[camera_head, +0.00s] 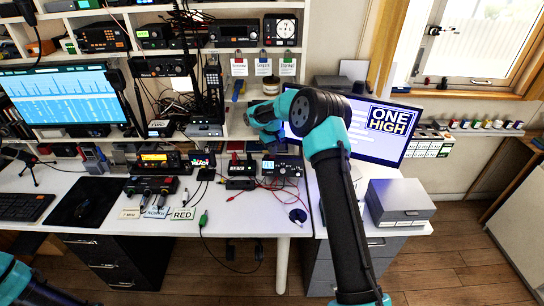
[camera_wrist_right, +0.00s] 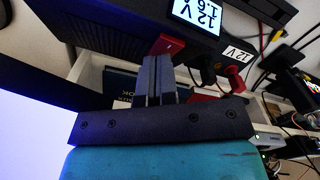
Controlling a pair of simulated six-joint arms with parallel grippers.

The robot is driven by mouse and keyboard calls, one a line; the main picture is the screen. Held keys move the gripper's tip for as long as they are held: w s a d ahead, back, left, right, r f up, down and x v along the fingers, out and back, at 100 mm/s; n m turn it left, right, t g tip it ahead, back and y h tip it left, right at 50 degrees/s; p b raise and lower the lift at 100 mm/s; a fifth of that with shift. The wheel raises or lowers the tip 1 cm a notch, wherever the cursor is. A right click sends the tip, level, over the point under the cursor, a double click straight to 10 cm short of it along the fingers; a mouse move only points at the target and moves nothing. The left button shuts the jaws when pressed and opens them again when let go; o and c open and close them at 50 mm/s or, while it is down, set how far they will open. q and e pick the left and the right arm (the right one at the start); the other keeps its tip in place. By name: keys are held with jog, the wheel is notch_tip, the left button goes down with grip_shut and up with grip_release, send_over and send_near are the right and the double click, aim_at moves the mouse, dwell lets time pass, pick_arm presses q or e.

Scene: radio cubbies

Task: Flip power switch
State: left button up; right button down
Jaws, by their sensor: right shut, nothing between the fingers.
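In the right wrist view, a dark power supply fills the top, with a lit display (camera_wrist_right: 196,14) reading 12V and 1.6. A red rocker switch (camera_wrist_right: 167,44) sits on its front. My right gripper (camera_wrist_right: 158,62) is shut and empty, its fingertips close below the switch; I cannot tell whether they touch it. Red and black plugs (camera_wrist_right: 234,76) sit right of the fingers. In the head view my right wrist is near the shelf's lower edge, and its fingertips are not clear. Only a teal part of my left arm shows at bottom left; its gripper is out of view.
A dark box (camera_head: 283,168) with red wires stands on the white desk below my right wrist. Shelves of radios line the back; label cards (camera_head: 183,214) lie at the desk front.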

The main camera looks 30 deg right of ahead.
jog(key=shift+f, duration=0.2)
jog(key=shift+r, duration=3.55)
